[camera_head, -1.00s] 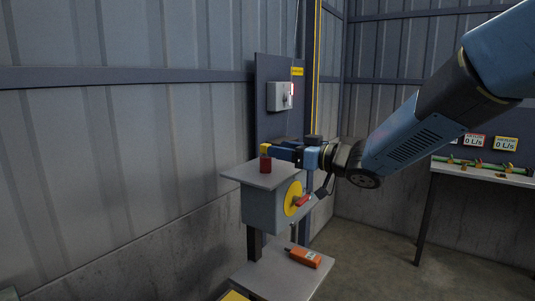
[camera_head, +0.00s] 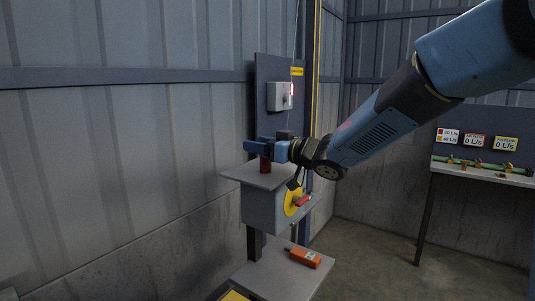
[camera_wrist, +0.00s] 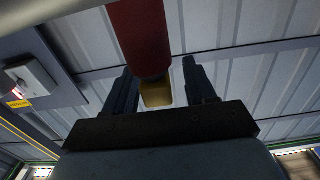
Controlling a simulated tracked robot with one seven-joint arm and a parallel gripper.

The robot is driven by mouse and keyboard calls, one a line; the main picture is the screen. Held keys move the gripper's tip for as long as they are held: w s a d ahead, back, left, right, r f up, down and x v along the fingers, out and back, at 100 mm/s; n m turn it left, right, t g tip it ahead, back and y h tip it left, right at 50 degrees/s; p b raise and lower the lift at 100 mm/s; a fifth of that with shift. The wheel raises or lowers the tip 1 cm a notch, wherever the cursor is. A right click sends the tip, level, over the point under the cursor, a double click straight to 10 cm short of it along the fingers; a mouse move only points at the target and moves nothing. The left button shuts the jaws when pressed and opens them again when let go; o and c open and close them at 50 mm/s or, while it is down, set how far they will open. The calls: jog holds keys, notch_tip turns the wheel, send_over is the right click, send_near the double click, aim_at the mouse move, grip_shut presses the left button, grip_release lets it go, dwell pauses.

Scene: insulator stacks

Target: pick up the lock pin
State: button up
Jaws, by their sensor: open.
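The lock pin (camera_head: 265,165) appears to be the red upright cylinder on the grey top plate of the box; its upper part is hidden behind my gripper in the head view. My gripper (camera_head: 252,147) lies level just above the plate, at the height of the pin's top. In the wrist view, the red pin (camera_wrist: 140,35) comes down from the top edge, and its yellow end shows between the two fingers of my gripper (camera_wrist: 160,80). The fingers are apart, with a visible gap on each side of the yellow end.
The grey box (camera_head: 262,207) carries a yellow disc (camera_head: 292,198) with a red handle (camera_head: 303,201). An orange device (camera_head: 304,258) lies on the lower shelf (camera_head: 275,280). A switch box (camera_head: 280,96) is on the panel behind. A bench (camera_head: 485,172) stands at right.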

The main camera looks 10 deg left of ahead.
grip_shut()
dwell(0.3)
notch_tip(320, 180, up, 16)
dwell(2.0)
dwell(0.4)
